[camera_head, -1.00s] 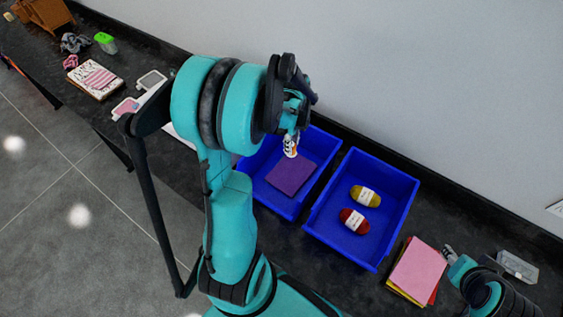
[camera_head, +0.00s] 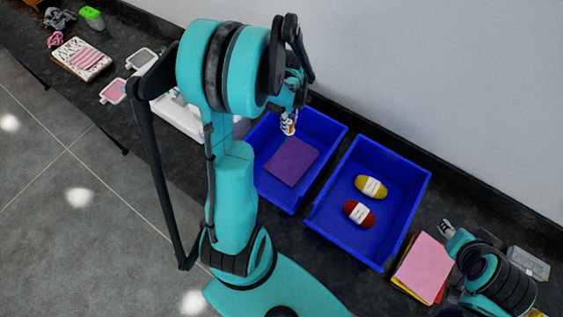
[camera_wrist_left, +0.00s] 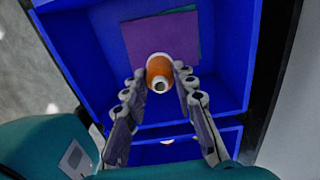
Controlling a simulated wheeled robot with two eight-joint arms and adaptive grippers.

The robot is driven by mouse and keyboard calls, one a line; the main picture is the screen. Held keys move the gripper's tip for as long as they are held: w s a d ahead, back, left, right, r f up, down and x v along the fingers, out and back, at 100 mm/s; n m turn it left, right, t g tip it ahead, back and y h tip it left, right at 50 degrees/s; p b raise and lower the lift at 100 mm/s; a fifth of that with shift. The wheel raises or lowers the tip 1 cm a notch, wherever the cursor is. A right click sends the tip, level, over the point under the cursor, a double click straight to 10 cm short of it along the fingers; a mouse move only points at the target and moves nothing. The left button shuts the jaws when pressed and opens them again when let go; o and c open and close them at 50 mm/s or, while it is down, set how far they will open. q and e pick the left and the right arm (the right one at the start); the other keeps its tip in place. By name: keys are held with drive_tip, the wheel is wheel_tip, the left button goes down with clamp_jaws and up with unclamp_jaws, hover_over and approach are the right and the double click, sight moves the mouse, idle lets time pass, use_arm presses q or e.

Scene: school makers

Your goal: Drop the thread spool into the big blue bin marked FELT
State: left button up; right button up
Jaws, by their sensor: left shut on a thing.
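The orange thread spool (camera_wrist_left: 159,67) is held between the fingertips of my left gripper (camera_wrist_left: 160,76). In the head view, the spool (camera_head: 288,126) shows as a small white and orange piece below the left gripper (camera_head: 290,115). It hangs over the back part of the left big blue bin (camera_head: 331,147), which holds a flat purple sheet (camera_head: 290,162). In the left wrist view, the spool is in front of the purple sheet and this blue bin (camera_wrist_left: 230,60). No FELT marking is readable. My right gripper (camera_head: 447,228) is at the lower right, empty; its opening is unclear.
A second blue bin (camera_head: 411,199) stands to the right with a yellow and a red yarn ball inside. A stack of pink and other sheets (camera_head: 424,266) lies beside it. A white object (camera_head: 185,115) is partly hidden behind my left arm. A wall borders the counter's back.

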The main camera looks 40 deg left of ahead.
use_arm(q)
drive_tip(key=o, duration=1.1)
drive_tip(key=shift+f, duration=0.1)
drive_tip(key=shift+c, duration=0.2)
wheel_tip(320, 180, up, 12)
drive_tip(key=shift+s, duration=0.15)
